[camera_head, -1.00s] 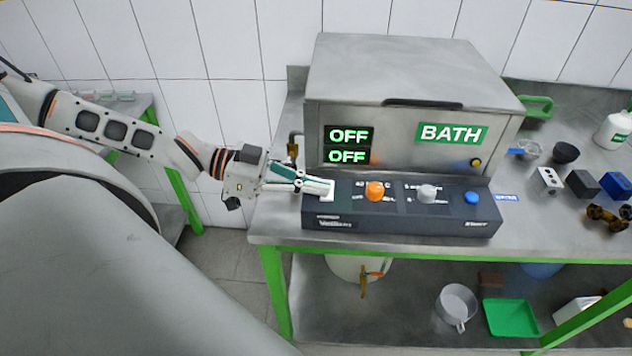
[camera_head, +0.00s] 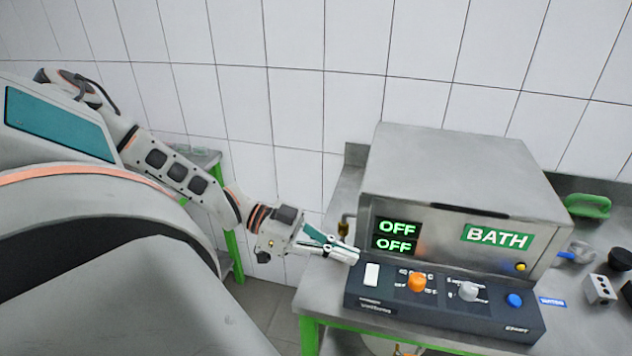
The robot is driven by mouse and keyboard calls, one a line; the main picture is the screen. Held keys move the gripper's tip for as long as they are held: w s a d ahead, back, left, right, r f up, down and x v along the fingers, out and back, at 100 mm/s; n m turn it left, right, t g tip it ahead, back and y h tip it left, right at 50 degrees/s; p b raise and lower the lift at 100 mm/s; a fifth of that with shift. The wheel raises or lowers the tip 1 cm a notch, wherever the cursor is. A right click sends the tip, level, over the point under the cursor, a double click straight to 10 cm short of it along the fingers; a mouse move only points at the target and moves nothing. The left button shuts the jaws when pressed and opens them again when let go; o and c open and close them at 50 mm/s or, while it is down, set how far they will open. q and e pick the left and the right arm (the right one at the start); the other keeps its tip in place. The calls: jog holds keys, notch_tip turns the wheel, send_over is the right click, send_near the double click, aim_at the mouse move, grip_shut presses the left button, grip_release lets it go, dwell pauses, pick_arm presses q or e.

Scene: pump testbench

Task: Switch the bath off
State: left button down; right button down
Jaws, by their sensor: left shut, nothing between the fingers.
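The bath (camera_head: 455,185) is a steel box with a green BATH label, standing on a steel bench. Its two small displays (camera_head: 396,236) both read OFF in green. The dark control panel (camera_head: 440,314) in front carries a white rocker switch (camera_head: 371,274) at its left end, an orange knob (camera_head: 417,282), a grey knob (camera_head: 468,291) and a blue button (camera_head: 514,300). My left gripper (camera_head: 352,256) is shut and empty, just up and left of the white switch, apparently clear of it. My right gripper is not in view.
A brass fitting (camera_head: 345,228) stands at the bath's left side, close behind my left gripper. A green handled item (camera_head: 588,206), a grey block (camera_head: 600,289) and a dark cup (camera_head: 621,259) are at the right. Tiled wall closes off the back.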

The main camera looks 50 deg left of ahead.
pick_arm(q)
jog(key=v, duration=0.6)
jog(key=shift+s, duration=0.15)
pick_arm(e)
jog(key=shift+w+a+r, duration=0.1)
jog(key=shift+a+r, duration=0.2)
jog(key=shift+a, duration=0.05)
